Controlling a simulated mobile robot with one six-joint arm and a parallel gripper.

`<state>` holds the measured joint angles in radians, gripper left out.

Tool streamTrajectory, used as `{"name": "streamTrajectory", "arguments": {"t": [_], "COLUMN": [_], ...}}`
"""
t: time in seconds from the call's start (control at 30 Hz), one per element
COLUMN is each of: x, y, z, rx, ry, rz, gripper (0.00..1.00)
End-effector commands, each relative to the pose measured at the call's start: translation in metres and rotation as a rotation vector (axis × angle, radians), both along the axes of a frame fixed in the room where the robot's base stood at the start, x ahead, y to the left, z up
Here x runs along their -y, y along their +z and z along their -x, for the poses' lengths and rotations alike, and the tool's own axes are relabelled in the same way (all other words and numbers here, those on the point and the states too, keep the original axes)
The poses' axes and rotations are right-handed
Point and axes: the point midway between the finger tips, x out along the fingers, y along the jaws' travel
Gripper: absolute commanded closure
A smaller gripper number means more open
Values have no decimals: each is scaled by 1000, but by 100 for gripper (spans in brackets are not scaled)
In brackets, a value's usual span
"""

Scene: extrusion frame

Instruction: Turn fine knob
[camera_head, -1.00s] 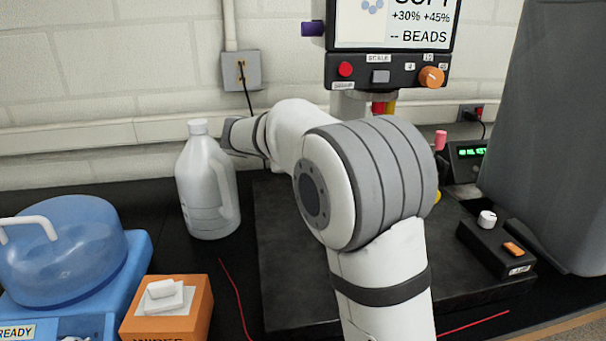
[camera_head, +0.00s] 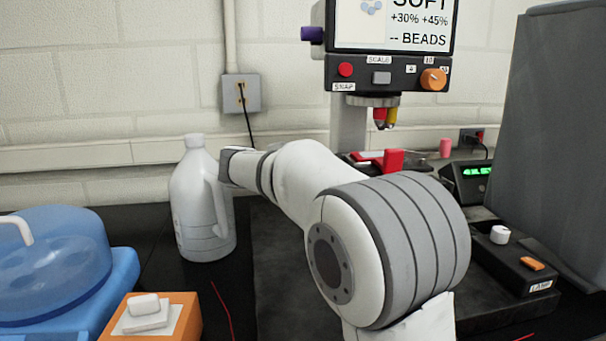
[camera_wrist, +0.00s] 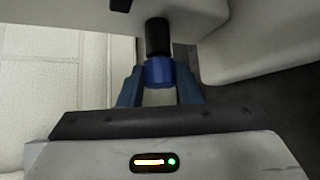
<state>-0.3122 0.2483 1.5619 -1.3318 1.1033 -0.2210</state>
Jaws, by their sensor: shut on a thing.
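In the wrist view a blue knob (camera_wrist: 160,72) with a black shaft (camera_wrist: 158,37) sticks out from a pale housing. My gripper (camera_wrist: 160,82) has its two blue fingers on either side of the blue part and is shut on it. No marking on the knob can be read, so the frames do not confirm that it is the fine one. The microscope (camera_head: 390,75), with a screen and coloured lenses, stands at the back in the head view. My arm covers much of its lower part there, and the knob and my fingers do not show in that view.
A white jug (camera_head: 196,205) stands close to my wrist. An orange box (camera_head: 165,322) and a blue lidded machine (camera_head: 50,262) are at the lower left. A black lamp control box (camera_head: 510,262) and a tall grey casing (camera_head: 550,150) are on the right.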

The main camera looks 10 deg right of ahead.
Motion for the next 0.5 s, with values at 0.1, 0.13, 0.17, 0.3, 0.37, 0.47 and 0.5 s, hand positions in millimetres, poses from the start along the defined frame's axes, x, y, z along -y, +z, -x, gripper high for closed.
{"name": "streamTrajectory", "arguments": {"t": [0.1, 0.13, 0.17, 0.3, 0.37, 0.47, 0.5], "x": [0, 0, 0, 0, 0, 0, 0], "y": [-1, -1, -1, -1, -1, 0, 0], "z": [0, 0, 0, 0, 0, 0, 0], "rx": [-1, -1, -1, -1, -1, -1, -1], "ry": [-2, -2, -2, -2, -2, -1, -1], "rz": [-1, -1, 0, -1, -1, 0, 0], "gripper": [92, 92, 67, 55, 50, 48, 48]}}
